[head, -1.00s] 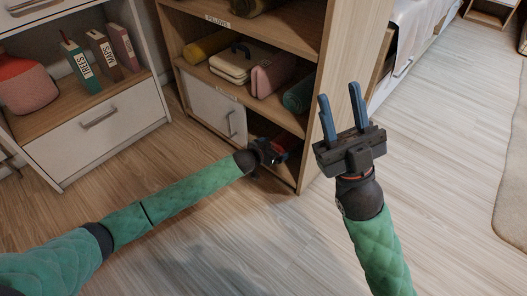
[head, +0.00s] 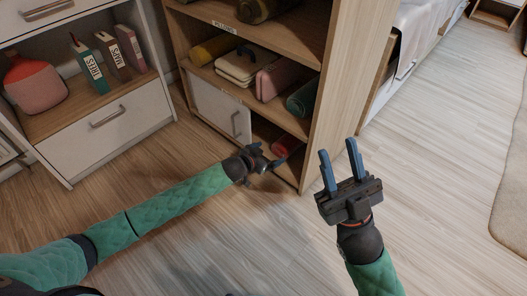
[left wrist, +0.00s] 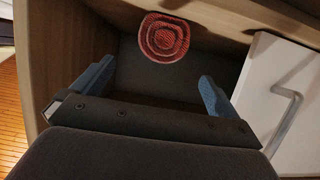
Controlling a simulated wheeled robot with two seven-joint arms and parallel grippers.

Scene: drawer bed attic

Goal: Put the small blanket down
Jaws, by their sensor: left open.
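A red rolled blanket (head: 285,147) lies in the bottom compartment of the wooden shelf unit (head: 338,100), partly hidden in the head view. In the left wrist view the red roll (left wrist: 165,37) shows its spiral end, beyond the fingertips and apart from them. My left gripper (head: 266,163) is open and empty at the front of that compartment; its two blue fingers (left wrist: 152,85) stand wide apart with nothing between them. My right gripper (head: 341,168) is open and empty, held over the floor to the right of the shelf unit.
A white door (head: 221,108) with a handle covers the bottom compartment's left part. A white drawer cabinet (head: 110,135) stands left. The floor in front is clear.

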